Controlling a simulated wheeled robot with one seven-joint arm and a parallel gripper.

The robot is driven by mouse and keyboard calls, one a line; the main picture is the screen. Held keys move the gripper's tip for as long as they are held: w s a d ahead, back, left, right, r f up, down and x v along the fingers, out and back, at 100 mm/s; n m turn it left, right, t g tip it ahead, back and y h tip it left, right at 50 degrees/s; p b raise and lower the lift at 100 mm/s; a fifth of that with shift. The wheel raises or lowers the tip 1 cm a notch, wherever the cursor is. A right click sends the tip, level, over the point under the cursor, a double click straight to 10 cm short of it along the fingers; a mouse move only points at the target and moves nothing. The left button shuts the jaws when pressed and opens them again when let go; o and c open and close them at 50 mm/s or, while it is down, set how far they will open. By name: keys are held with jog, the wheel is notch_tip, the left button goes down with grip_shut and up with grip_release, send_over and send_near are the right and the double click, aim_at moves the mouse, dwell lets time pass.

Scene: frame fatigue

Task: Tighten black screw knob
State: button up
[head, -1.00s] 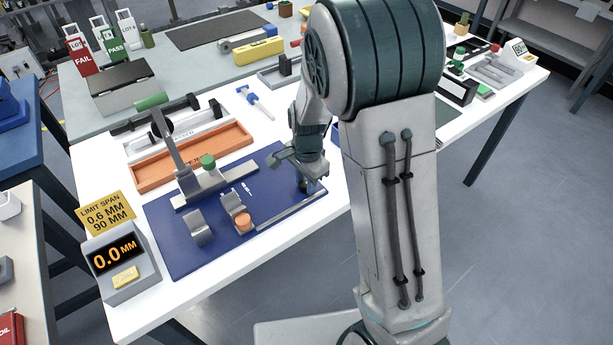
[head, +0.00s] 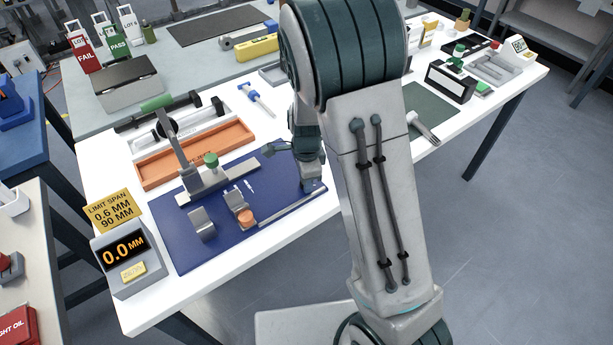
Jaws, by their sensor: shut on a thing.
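My gripper (head: 313,187) points down at the right end of the blue mat (head: 192,252). It is shut on what appears to be the black screw knob, which the fingers hide almost fully. The display box (head: 124,253) at left reads 0.0 MM under a LIMIT SPAN 0.6 MM 90 MM sign.
An orange tray (head: 195,158) lies behind the mat. A blue-and-white tool (head: 257,98) lies farther back. My arm covers the middle right of the table. A dark mat (head: 425,105) and several small parts lie on its right end. The white front edge is clear.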

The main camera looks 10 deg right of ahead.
jog(key=shift+w+r, duration=0.1)
jog(key=shift+w, duration=0.1)
jog(key=o, duration=1)
jog(key=shift+s, duration=0.1)
jog(key=shift+s, duration=0.1)
notch_tip(320, 180, up, 8)
jog(key=p, duration=0.7)
